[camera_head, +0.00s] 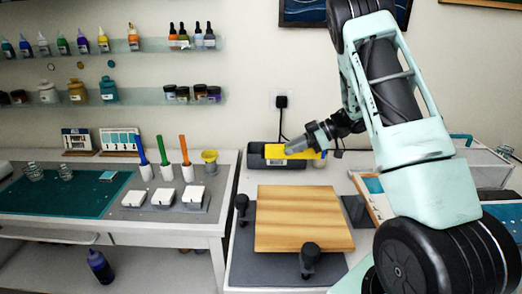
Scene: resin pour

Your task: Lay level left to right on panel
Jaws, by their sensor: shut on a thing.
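The yellow level (273,152) is above and in front of a black box at the back of the right-hand table. My gripper (289,150) reaches in from the right and is shut on the level, hiding part of its middle. The wooden panel (300,215) has light and dark grain bands and lies in front of the level, nearer to me. The level is apart from the panel. Whether the level touches the black box cannot be told.
The black box (262,163) stands by the wall. Black knobs (241,203) and (310,254) stand at the panel's left and front edges, on a grey mat (262,274). The panel's top is clear. A left table (130,226) holds white blocks and coloured tools.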

